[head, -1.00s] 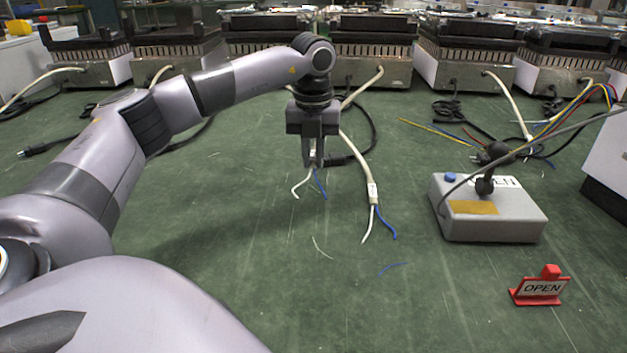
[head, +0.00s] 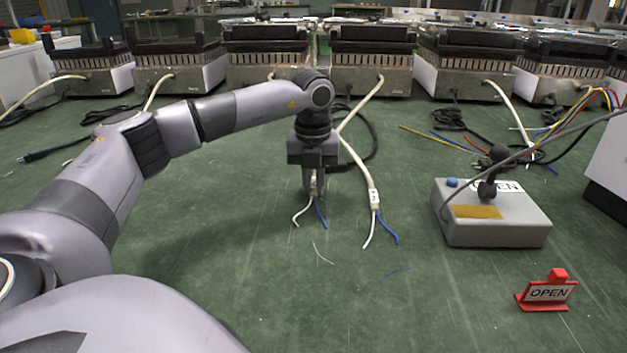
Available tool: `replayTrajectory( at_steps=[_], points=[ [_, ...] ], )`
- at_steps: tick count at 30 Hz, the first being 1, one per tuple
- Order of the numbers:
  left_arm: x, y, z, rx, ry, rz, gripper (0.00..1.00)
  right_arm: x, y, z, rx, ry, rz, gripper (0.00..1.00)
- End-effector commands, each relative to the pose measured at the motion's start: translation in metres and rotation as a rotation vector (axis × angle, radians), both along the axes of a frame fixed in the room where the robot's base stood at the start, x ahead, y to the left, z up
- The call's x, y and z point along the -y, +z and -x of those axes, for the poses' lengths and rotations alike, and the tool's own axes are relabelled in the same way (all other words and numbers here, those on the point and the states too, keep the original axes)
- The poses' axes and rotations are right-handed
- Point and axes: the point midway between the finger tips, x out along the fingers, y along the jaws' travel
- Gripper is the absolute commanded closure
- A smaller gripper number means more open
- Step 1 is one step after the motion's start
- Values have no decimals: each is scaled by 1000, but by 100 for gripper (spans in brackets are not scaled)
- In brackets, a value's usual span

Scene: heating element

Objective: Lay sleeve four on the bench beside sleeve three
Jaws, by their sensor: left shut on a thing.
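My left gripper (head: 313,194) is shut on a pale cable sleeve (head: 314,184), mostly hidden between the fingers. A white wire end (head: 302,214) and a blue wire end (head: 320,213) stick out below the fingers, just above or touching the green bench (head: 250,285); I cannot tell which. To its right, a white sleeve (head: 374,198) with a dark mark lies on the bench, with its own white and blue wire ends. The mark is too small to read surely. A gap of bare bench separates the two. My right gripper is not in view.
Several heating units (head: 370,75) line the back, with cables running forward. A grey box (head: 493,218) with a blue button stands right of the sleeves. A red OPEN sign (head: 547,293) is at front right. Loose wire scraps (head: 322,254) lie in front; the front middle is otherwise clear.

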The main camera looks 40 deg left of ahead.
Motion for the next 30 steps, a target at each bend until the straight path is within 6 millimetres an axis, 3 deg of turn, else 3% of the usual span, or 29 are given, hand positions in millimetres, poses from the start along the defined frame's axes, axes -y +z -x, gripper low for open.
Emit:
replayTrajectory(
  at_steps=[1,3,4,6,24,29,30],
  points=[
    [0,-11,2,-15,0,-3,100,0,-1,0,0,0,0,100],
    [0,-12,2,-17,0,-3,100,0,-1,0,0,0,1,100],
    [1,-12,2,-17,0,-3,74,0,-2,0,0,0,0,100],
    [1,-13,2,-17,0,-4,59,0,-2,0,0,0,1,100],
    [-4,-12,4,-25,8,-10,59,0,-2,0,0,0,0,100],
    [-4,1,4,-22,9,-9,59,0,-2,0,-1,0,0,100],
    [-4,11,4,-21,8,-8,59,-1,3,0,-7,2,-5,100]
  ],
)
